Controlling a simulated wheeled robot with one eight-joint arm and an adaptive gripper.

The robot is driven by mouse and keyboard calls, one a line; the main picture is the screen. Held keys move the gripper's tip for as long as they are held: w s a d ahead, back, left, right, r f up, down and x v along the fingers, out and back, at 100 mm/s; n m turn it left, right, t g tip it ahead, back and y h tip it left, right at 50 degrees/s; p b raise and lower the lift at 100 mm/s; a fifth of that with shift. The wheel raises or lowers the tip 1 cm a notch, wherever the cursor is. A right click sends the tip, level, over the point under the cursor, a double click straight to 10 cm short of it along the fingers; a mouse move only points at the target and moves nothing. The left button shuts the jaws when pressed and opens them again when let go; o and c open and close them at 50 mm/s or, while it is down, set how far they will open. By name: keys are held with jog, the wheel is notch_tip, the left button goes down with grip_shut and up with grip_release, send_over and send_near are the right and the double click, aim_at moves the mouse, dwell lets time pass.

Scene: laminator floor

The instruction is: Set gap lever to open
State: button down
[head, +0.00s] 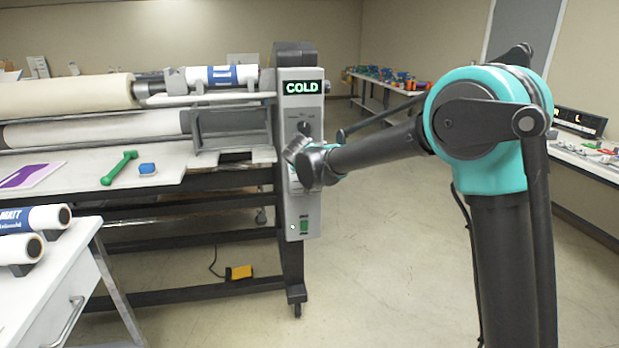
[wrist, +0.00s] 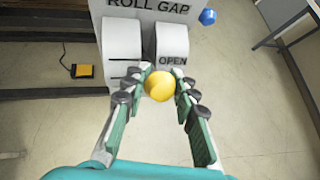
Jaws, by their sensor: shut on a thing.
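The gap lever's yellow ball knob (wrist: 160,87) sits between the fingers of my gripper (wrist: 162,80) in the wrist view, and the gripper is shut on it. The knob is in front of the slot of a white housing (wrist: 123,45) marked ROLL GAP, just below and left of the word OPEN. The lever's shaft is hidden behind the knob and fingers. In the head view my gripper (head: 298,148) is at the front of the laminator's grey end panel (head: 302,212), and the knob is hidden there.
A COLD display (head: 302,87) tops the panel, and a green switch (head: 304,227) is low on it. A yellow foot pedal (head: 239,272) lies on the floor below. The floor right of the machine is clear.

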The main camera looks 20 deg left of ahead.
jog(key=shift+w+a+r, duration=0.15)
jog(key=shift+w+r, duration=0.1)
jog(key=shift+r, duration=0.1)
dwell(0.3)
jog(key=c, duration=1.2)
grip_release()
jog(key=v, duration=1.2)
